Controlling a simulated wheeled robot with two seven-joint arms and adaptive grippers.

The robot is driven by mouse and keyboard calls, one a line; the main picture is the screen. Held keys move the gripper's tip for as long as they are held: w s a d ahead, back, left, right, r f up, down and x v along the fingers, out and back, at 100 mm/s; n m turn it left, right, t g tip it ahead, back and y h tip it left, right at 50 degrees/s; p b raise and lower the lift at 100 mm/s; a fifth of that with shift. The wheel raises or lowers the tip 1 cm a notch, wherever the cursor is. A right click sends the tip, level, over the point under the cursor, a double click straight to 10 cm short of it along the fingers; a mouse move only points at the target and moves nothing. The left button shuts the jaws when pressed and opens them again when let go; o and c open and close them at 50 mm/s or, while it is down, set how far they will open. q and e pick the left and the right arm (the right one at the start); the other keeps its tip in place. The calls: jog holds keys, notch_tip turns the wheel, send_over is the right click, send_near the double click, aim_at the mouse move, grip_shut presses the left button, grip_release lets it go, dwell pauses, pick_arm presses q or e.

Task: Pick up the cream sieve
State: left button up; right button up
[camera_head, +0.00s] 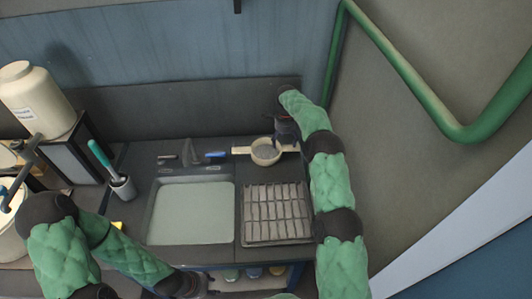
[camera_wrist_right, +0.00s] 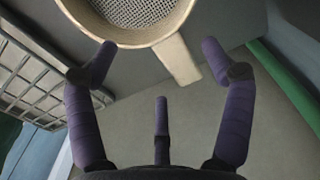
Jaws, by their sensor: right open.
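The cream sieve (camera_head: 266,158) lies on the dark counter behind the rack, with a round mesh bowl and a handle sticking out on each side. In the right wrist view the sieve (camera_wrist_right: 180,66) is at the top, its rim and one handle pointing down between the fingers. My right gripper (camera_head: 286,138) is over the sieve's right side; its purple fingers (camera_wrist_right: 157,50) are spread on either side of the handle, apart from it. My left gripper (camera_head: 200,284) is low at the counter's front edge, dark and too small to read.
A sink basin (camera_head: 190,213) lies left of the wire rack (camera_head: 277,238). A tap (camera_head: 188,152) and a small blue item (camera_head: 215,155) are behind the basin. A cup with a green-handled brush (camera_head: 122,187) stands left. A wall (camera_head: 210,108) rises behind the sieve.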

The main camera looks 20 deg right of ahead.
aim_at(284, 149)
jog(key=f, duration=0.7)
jog(key=shift+s+d+b, duration=0.1)
jog(key=shift+d+b, duration=0.2)
jog(key=c, duration=1.4)
